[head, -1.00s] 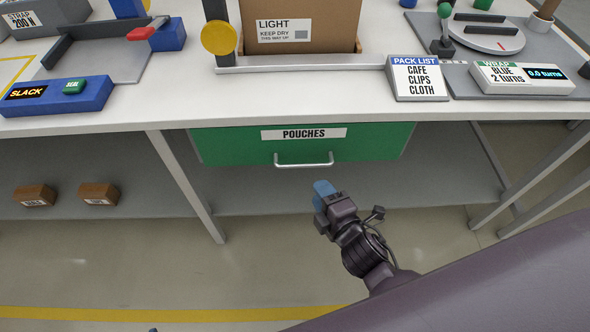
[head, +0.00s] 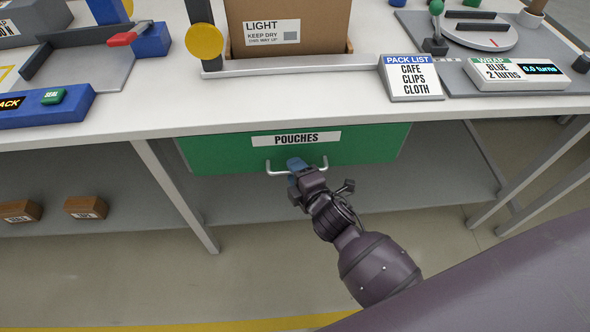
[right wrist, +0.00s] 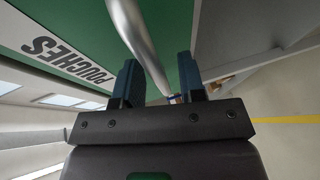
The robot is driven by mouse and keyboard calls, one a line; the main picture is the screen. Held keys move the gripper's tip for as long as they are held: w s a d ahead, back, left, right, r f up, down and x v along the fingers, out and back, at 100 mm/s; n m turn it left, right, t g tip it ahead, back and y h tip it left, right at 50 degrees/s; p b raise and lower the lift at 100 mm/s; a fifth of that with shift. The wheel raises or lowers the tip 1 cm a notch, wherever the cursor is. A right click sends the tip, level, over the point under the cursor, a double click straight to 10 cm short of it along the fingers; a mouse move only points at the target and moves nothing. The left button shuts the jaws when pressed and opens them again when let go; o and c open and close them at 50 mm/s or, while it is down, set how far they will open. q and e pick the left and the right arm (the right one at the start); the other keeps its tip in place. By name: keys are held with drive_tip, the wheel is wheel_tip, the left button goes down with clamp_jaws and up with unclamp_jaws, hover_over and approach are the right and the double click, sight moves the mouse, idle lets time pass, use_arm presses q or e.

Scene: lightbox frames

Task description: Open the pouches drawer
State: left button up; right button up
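The pouches drawer (head: 225,155) is a green front with a white POUCHES label (head: 297,138), under the white bench top. It looks closed. Its silver bar handle (head: 277,171) is partly hidden behind my right gripper (head: 296,166), which is at the middle of the bar. In the right wrist view the two dark blue fingers of this gripper (right wrist: 158,75) are apart, and the handle (right wrist: 140,40) runs between them with visible gaps. The label (right wrist: 65,60) shows there upside down on the green drawer front (right wrist: 70,30). My left gripper is not in view.
On the bench top stand a cardboard box (head: 290,20), a pack list sign (head: 412,78), a wrap counter (head: 515,73) and a blue seal unit (head: 45,108). A grey lower shelf (head: 240,200) with small brown blocks (head: 86,207) lies below. Bench legs (head: 175,195) flank the drawer.

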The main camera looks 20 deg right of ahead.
drive_tip(key=shift+w, duration=0.1)
drive_tip(key=shift+c, duration=0.2)
clamp_jaws()
drive_tip(key=shift+a, duration=0.1)
